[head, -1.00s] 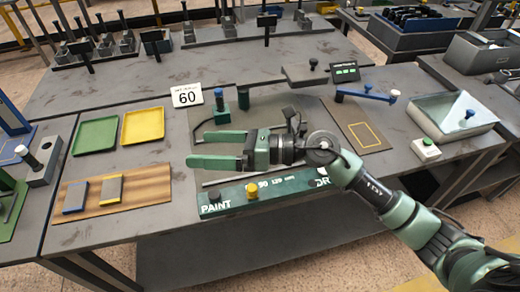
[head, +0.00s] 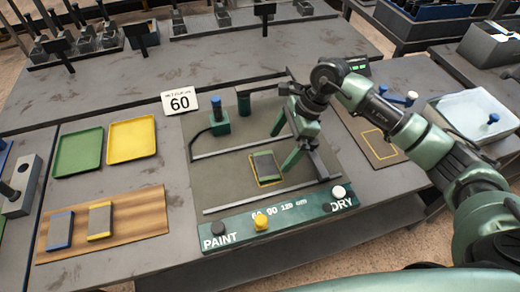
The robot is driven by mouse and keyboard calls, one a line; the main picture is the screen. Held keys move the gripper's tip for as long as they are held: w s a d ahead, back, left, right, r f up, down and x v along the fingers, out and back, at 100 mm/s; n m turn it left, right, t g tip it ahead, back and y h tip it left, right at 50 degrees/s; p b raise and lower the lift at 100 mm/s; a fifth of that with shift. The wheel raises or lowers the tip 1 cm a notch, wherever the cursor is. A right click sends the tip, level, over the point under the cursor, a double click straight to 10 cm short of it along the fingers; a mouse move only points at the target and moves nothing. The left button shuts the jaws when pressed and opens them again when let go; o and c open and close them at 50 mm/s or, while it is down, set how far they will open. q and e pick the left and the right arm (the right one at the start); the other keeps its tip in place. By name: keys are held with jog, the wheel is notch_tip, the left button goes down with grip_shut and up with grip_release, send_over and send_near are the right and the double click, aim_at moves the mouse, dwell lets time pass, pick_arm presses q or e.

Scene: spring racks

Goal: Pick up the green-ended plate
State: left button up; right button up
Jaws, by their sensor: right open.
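The green-ended plate (head: 264,167) is a small grey block with a green end. It lies flat inside a yellow outline on the dark mat of the paint station (head: 222,172). My right gripper (head: 282,148) is open and empty. It is tilted downward above and just to the right of the plate, with its green fingers apart. I cannot tell the exact height of the fingertips over the mat. My left gripper is not in view.
A blue-ended plate (head: 60,231) and a yellow-ended plate (head: 100,220) lie on a wooden board (head: 148,208). Green (head: 79,152) and yellow (head: 132,139) trays sit behind. A blue-capped post (head: 219,117) stands left of my gripper. A green PAINT/DRY panel (head: 235,231) runs along the front.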

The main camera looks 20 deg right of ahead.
aim_at(266, 165)
jog(key=shift+w+d, duration=0.1)
jog(key=shift+w, duration=0.2)
jog(key=shift+f, duration=0.25)
jog(key=a+f+p, duration=0.2)
jog(key=f, duration=0.1)
jog(key=shift+s+a+p, duration=0.2)
jog(key=shift+s+p, duration=0.1)
jog(key=shift+p, duration=0.1)
jog(key=x, duration=0.2)
jog(key=shift+w+f+p, duration=0.2)
jog(key=shift+f+p, duration=0.1)
jog(key=shift+p, duration=0.05)
jog(key=shift+a+f, duration=0.1)
jog(key=shift+f, duration=0.3)
jog(key=c, duration=1.6)
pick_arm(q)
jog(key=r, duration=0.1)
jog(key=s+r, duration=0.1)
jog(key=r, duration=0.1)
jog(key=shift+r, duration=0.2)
pick_arm(e)
jog(key=shift+w+r, duration=0.1)
jog(key=shift+r, duration=0.05)
jog(key=shift+c, duration=1)
